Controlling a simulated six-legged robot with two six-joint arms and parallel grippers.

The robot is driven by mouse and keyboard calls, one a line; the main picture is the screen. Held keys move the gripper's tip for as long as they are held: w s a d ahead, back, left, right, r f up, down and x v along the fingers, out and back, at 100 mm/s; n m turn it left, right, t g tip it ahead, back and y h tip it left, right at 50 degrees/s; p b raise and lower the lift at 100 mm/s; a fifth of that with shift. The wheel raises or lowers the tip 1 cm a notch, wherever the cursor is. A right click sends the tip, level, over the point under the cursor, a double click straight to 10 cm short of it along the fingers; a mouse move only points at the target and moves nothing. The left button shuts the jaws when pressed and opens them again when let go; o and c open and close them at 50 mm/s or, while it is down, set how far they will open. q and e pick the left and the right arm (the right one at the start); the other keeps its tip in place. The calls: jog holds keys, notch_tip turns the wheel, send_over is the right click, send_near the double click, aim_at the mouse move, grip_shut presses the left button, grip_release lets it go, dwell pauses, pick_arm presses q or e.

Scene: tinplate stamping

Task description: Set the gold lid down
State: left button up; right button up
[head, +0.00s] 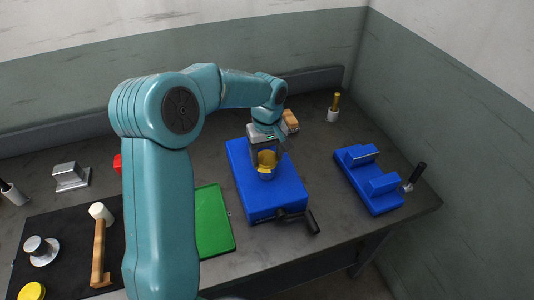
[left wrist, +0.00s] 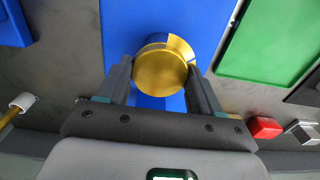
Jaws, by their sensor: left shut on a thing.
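My left gripper (head: 266,162) is over the blue block (head: 240,170) in the head view. It is shut on the gold lid (left wrist: 160,73), a round shiny disc between the two fingers in the left wrist view. The lid shows partly in the head view (head: 267,158), behind the fingers. Another gold-coloured piece (left wrist: 182,46) shows just beyond the lid in the left wrist view, over the blue block. I cannot tell whether the lid touches what is under it. My right gripper is not in view.
A green tray (head: 213,222) lies left of the blue block, whose black-handled lever (head: 300,217) sticks out in front. A blue fixture (head: 368,180) stands at right. A mallet (head: 100,245), a metal knobbed piece (head: 40,250) and a yellow disc (head: 32,291) lie at left.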

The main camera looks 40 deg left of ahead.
aim_at(267, 158)
pick_arm(q)
jog(key=shift+f+b, duration=0.35)
jog(key=shift+f, duration=0.25)
jog(key=o, duration=1)
jog(key=shift+r, duration=0.1)
jog(key=shift+o, duration=0.2)
jog(key=shift+r+p, duration=0.25)
jog(key=shift+p, duration=0.05)
jog(key=shift+r+p, duration=0.5)
jog(key=shift+r, duration=0.1)
notch_tip(267, 158, up, 12)
jog(key=shift+f+b, duration=0.2)
jog(key=shift+b, duration=0.25)
jog(key=shift+w, duration=0.1)
jog(key=shift+f, duration=0.15)
